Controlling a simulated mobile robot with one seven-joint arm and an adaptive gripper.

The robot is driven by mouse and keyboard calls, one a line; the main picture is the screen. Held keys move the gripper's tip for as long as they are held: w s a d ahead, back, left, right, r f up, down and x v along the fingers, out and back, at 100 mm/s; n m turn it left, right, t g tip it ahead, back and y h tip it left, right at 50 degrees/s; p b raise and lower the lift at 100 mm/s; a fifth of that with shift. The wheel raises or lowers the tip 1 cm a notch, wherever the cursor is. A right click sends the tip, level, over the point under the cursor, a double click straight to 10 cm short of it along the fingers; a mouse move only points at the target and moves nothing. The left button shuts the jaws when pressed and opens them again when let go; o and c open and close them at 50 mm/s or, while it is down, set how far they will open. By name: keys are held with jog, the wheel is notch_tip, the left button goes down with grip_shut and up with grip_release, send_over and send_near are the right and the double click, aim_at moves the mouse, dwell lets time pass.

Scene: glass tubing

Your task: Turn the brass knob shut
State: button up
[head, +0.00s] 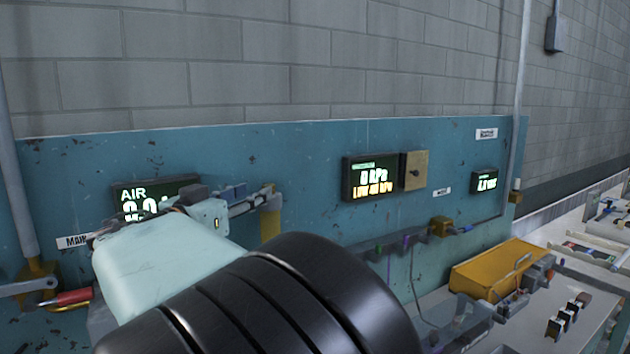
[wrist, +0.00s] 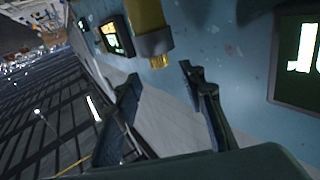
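A yellow brass-coloured cylinder (head: 270,226) is on the blue panel just beyond my fingertips. In the wrist view it is a yellow body (wrist: 145,14) with a grey metal collar (wrist: 154,43); its far end is cut off by the frame. I cannot tell for sure that it is the brass knob. My gripper (head: 258,197) also shows in the wrist view (wrist: 160,75), where its two fingers are spread apart with nothing between them. The cylinder's collar is beyond the gap between the fingertips, apparently not touched. My arm hides part of the panel below.
The blue panel (head: 310,150) carries an AIR display (head: 150,198), a kPa display (head: 370,177), a brass plate with a dark knob (head: 414,172) and a right-hand display (head: 485,180). A red-handled valve (head: 70,298) is at left. A yellow box (head: 500,265) stands on the bench.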

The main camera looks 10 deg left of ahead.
aim_at(268, 185)
jog(key=p+x, duration=0.2)
jog(key=x, duration=0.5)
jog(key=shift+w, duration=0.15)
grip_shut()
